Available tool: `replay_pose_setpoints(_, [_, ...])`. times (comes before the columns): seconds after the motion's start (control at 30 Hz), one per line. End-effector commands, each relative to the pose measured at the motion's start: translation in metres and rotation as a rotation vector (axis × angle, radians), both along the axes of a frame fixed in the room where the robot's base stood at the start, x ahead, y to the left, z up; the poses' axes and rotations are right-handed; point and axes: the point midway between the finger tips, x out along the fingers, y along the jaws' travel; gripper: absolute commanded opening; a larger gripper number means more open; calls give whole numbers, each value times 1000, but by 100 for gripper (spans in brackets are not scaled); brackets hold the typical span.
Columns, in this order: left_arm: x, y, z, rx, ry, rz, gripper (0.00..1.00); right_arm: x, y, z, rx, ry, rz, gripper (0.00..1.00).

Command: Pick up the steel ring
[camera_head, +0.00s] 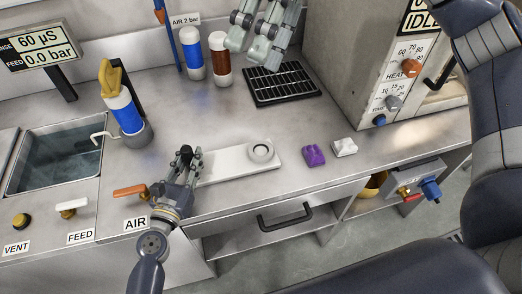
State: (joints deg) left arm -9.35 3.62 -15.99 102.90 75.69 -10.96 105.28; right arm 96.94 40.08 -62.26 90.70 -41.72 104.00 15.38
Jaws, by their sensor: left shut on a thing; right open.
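A pale grey ring (262,161), which looks like the steel ring, lies flat on the right part of a white plate (222,170) on the steel bench. My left gripper (186,153) is beside the plate's left end, well left of the ring and apart from it. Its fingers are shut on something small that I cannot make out. My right gripper (240,32) is open and empty above the back of the bench, near the brown bottle. It is far behind the ring.
A purple piece (314,156) and a white piece (344,147) lie right of the plate. A black rack (282,85), blue bottle (193,56) and brown bottle (221,62) stand behind. The orange lever (129,191) is close to my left wrist. A sink (55,160) is left.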

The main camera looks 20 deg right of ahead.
Motion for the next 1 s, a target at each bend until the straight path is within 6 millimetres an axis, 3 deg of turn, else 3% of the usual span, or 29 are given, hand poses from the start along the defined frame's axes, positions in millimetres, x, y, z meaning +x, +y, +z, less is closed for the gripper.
replay_pose_setpoints(0.03, [0, 0, 0, 1, 0, -1, 0, 12, 2, -23, -34, -28, -2, 81])
replay_pose_setpoints(0.2, [0, 0, 0, 1, 0, -1, 0, 53, -1, -97, -162, -162, 8, 81])
replay_pose_setpoints(0.5, [0, 0, 0, 2, 0, -1, 0, 106, -20, -209, -394, -387, 108, 81])
replay_pose_setpoints(0.7, [0, 0, 0, 2, 0, -1, 0, 125, -32, -247, -493, -481, 177, 81])
replay_pose_setpoints(0.87, [0, 0, 0, 2, 0, -1, 0, 130, -35, -262, -524, -508, 201, 81])
replay_pose_setpoints(1.0, [0, 0, -1, 2, 0, -1, 0, 130, -36, -285, -527, -509, 203, 81])
